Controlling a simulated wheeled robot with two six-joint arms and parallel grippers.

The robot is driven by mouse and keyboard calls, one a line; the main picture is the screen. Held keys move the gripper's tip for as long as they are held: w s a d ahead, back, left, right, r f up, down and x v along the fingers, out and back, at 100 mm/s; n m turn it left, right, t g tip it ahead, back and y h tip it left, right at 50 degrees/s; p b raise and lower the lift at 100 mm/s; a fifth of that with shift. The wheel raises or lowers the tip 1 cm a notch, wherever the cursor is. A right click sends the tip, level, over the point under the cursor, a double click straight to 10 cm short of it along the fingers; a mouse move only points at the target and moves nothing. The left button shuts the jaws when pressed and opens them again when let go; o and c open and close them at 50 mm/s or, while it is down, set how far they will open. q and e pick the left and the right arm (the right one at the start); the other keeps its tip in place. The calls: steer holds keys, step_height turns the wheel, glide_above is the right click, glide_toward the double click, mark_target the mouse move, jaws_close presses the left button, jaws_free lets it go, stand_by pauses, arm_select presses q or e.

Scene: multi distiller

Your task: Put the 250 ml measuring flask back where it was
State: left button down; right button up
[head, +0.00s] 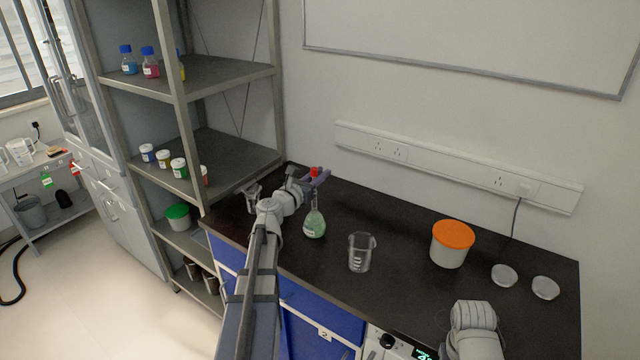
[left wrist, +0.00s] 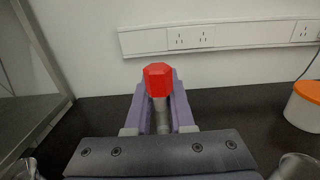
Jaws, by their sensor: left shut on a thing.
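The measuring flask (head: 314,224) has a round body with green liquid, a narrow neck and a red stopper. It is upright over the left part of the dark bench top (head: 400,295). I cannot tell whether its base touches the bench. My left gripper (head: 316,180) is shut on the flask's neck, just below the stopper. In the left wrist view the red stopper (left wrist: 158,81) stands between the purple fingers (left wrist: 160,108), and the flask's body is hidden. Part of my right arm shows at the lower right, but its gripper does not.
An empty glass beaker (head: 361,252) stands right of the flask. A white tub with an orange lid (head: 452,238) and two clear dishes (head: 504,275) are farther right. A small glass vessel (head: 252,196) is at the left bench edge, beside the grey shelf rack (head: 215,72).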

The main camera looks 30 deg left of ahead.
arm_select(q)
steer(key=shift+f, duration=0.15)
arm_select(e)
steer(key=shift+f, duration=0.2)
arm_select(q)
steer(key=shift+f, duration=0.25)
steer(key=c, duration=0.8)
jaws_free()
steer(key=shift+r, duration=0.1)
arm_select(e)
steer(key=shift+f, duration=0.15)
arm_select(q)
steer(key=s, duration=0.8)
steer(key=s+a, duration=0.1)
steer(key=s, duration=0.3)
steer(key=shift+r, duration=0.15)
